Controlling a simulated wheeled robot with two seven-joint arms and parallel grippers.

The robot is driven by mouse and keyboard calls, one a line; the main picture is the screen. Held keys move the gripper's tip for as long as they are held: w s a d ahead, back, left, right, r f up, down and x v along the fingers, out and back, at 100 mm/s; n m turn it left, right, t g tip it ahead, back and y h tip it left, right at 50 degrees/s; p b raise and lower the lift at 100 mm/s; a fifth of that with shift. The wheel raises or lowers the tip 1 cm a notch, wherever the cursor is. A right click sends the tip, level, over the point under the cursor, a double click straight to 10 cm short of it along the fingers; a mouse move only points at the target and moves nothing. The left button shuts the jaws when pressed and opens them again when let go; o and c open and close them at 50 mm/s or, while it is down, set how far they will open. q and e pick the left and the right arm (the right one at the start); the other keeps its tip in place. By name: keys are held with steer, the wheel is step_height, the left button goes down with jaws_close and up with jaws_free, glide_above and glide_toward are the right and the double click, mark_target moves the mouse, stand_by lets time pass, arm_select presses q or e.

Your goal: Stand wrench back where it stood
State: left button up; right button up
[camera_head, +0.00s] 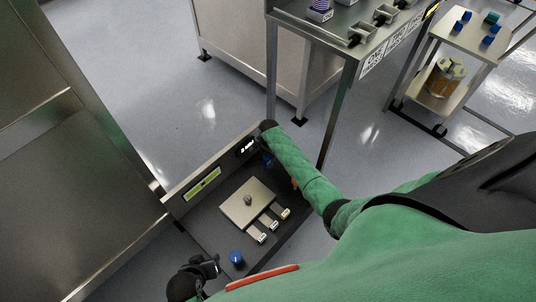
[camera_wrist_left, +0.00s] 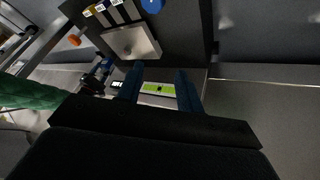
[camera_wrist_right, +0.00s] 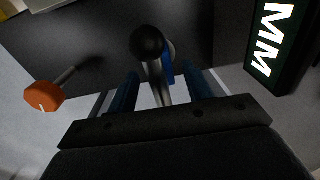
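A metal rod with a black ball end (camera_wrist_right: 148,42) stands between the fingers of my right gripper (camera_wrist_right: 162,85) in the right wrist view. The fingers are apart, with gaps beside the rod. I cannot tell whether this rod is the wrench, and no other wrench is clear. In the head view my right gripper (camera_head: 267,160) is at the dark console's (camera_head: 222,240) far right corner. My left gripper (camera_wrist_left: 160,80) is open and empty, above the console's display side. In the head view the left gripper (camera_head: 207,266) is by the near left corner, its fingertips unclear.
The console carries a pale plate (camera_head: 240,208), several labelled levers (camera_head: 270,222), a blue knob (camera_head: 237,258) and a green display (camera_head: 202,184). An orange knob (camera_wrist_right: 43,96) and an MM sign (camera_wrist_right: 275,38) flank my right gripper. A steel table (camera_head: 345,60) and a cart (camera_head: 470,40) stand beyond.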

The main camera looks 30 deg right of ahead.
step_height(320, 180, up, 11)
steer(key=shift+s+r+p, duration=0.1)
steer(key=shift+s+p, duration=0.05)
steer(key=shift+p, duration=0.3)
steer(key=shift+r, duration=0.3)
steer(key=shift+s+r, duration=0.1)
steer(key=shift+s, duration=0.05)
steer(key=s+a+f+n+t+y, duration=0.1)
steer(key=s+a+f+n+t, duration=0.1)
steer(key=s+a+n, duration=1.1)
arm_select(q)
step_height(320, 180, up, 4)
steer(key=shift+s+a+f, duration=0.1)
steer(key=shift+s+f, duration=0.05)
arm_select(e)
steer(key=s+a+r+n+t+y, duration=0.1)
steer(key=s+a+r+n, duration=0.1)
steer(key=s+a+r, duration=0.3)
steer(key=s+a+r+n+t+y, duration=0.1)
steer(key=s+a+r, duration=0.4)
steer(key=s+a, duration=0.5)
steer(key=s, duration=0.8)
steer(key=shift+s+a+n+t+y, duration=0.3)
steer(key=shift+a+n+y, duration=0.1)
